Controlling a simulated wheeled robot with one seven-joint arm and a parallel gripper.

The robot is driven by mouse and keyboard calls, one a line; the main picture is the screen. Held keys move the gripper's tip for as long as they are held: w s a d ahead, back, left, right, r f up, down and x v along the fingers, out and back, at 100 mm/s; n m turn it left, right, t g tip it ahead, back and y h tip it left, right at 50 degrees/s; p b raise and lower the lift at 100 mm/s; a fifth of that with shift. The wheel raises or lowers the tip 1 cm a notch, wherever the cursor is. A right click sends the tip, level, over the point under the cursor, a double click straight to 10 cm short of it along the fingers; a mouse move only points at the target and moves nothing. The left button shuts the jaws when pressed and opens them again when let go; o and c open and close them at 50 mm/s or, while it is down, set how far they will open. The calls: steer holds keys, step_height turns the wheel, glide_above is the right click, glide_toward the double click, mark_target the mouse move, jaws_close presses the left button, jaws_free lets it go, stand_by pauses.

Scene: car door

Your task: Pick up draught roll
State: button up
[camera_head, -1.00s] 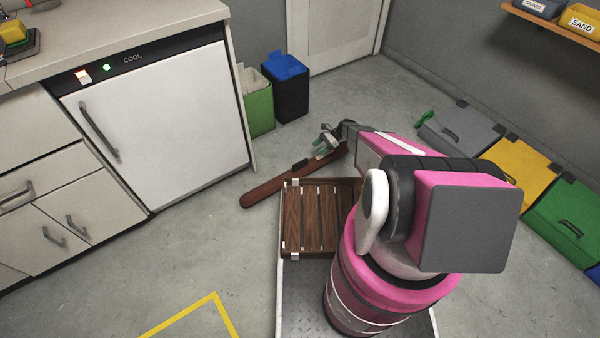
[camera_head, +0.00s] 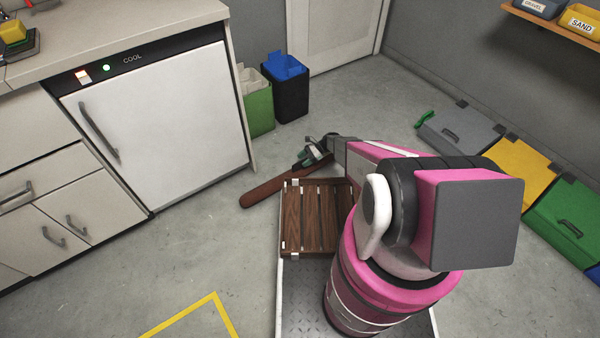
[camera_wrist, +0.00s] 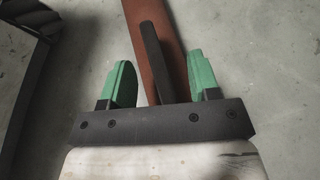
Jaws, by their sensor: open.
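The draught roll (camera_head: 270,190) is a long reddish-brown bar lying on the grey floor, between the white fridge and the slatted tray. My gripper (camera_head: 308,158) is over its right part and hides some of it. In the wrist view the roll (camera_wrist: 171,28) runs away from me, with a black strip or handle (camera_wrist: 152,50) along it. My gripper (camera_wrist: 160,63) is open, with its green fingers apart on either side of the strip. Contact with the strip cannot be told.
A brown slatted rack (camera_head: 318,215) on my own base is close to the roll. The white fridge (camera_head: 155,120) stands to the left. Green (camera_head: 258,105) and blue-lidded (camera_head: 290,90) bins stand behind. Grey, yellow and green boxes (camera_head: 520,172) line the right wall.

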steer(key=shift+s+a+f, duration=0.2)
steer(key=shift+a+f, duration=0.05)
steer(key=shift+a, duration=0.2)
jaws_close()
steer(key=shift+r, duration=0.1)
stand_by(1.0)
